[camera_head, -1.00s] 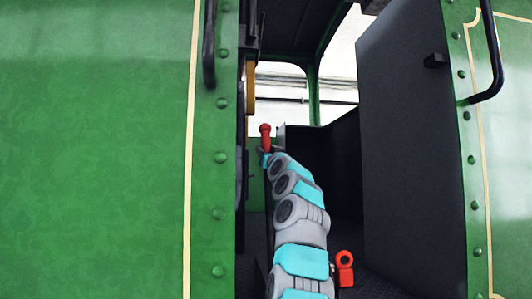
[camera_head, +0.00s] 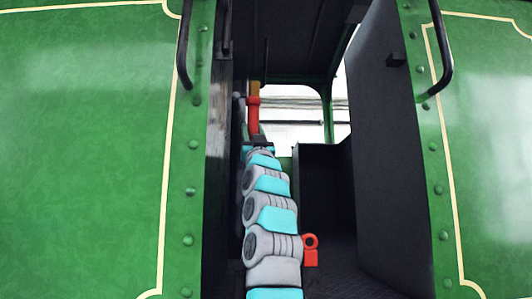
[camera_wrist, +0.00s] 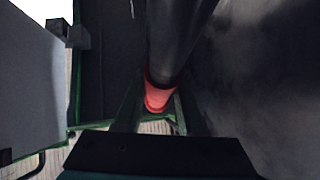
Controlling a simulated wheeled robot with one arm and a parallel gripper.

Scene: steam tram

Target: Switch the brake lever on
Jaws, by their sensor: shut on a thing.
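The brake lever (camera_head: 253,118) has a red handle and stands roughly upright inside the cab, beyond the doorway. In the wrist view a red part (camera_wrist: 158,96) joins a thick dark bar that runs to the top of the picture. My arm reaches in through the doorway, and my gripper (camera_head: 257,140) is at the lower part of the red handle. It is shut on the lever. The fingers are small and dark in the head view, so their exact contact is hard to see.
Green riveted walls (camera_head: 90,130) flank the narrow doorway, with black handrails (camera_head: 440,55) on both sides. A dark panel (camera_head: 375,150) stands at the right inside. A small red ringed part (camera_head: 311,250) is close to the right of my arm. Dark floor is open at lower right.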

